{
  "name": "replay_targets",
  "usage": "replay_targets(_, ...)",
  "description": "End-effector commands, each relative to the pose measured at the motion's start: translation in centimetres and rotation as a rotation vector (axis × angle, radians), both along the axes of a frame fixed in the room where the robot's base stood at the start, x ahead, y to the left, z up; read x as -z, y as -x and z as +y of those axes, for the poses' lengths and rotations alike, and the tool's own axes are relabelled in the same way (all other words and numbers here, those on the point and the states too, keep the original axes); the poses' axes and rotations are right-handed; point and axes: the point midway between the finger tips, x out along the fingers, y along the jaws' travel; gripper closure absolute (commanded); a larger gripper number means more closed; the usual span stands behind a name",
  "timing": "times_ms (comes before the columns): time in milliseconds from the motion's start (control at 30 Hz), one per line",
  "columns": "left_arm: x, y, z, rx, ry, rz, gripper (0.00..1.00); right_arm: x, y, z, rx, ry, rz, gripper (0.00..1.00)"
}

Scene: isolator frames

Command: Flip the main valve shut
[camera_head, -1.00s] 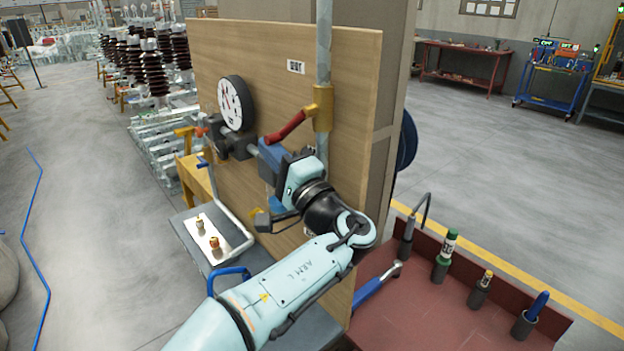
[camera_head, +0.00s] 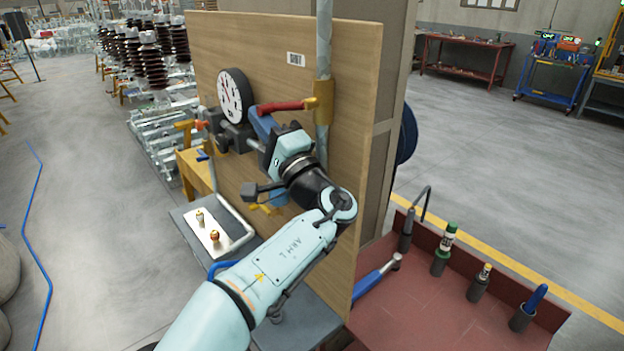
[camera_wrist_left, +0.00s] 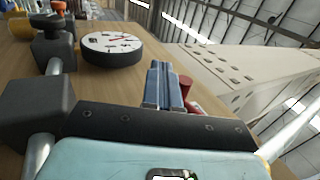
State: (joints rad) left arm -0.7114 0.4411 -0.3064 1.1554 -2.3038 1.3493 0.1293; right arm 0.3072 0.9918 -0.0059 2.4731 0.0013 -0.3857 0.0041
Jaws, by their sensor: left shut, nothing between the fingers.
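The main valve has a brass body (camera_head: 324,100) on the vertical grey pipe, fixed to the plywood panel. Its red lever (camera_head: 284,106) points left from the body, about level, across the pipe. My left gripper (camera_head: 256,114) is shut with nothing between its blue fingers. Its fingertips are by the lever's free left end, just under it; I cannot tell whether they touch. In the left wrist view, the shut fingers (camera_wrist_left: 164,84) point up, with part of the red lever (camera_wrist_left: 187,91) close behind them on the right. My right gripper is not in view.
A round white gauge (camera_head: 233,97) and dark pipe fittings are just left of my gripper. A grey tray (camera_head: 187,219) with small brass fittings sits below. A red bench (camera_head: 407,308) with a hammer and several holders is at lower right.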

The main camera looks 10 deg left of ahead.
Motion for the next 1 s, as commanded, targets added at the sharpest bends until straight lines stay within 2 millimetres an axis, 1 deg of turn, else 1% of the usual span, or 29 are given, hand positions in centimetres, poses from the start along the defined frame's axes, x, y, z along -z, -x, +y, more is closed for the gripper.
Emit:
replay_targets(400,-0.7,-0.1,0.2,0.000,-0.052,-0.042,1.00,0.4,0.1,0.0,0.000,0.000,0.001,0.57)
replay_targets(1000,-1.2,-0.3,0.4,0.001,-0.092,-0.073,1.00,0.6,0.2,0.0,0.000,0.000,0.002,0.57)
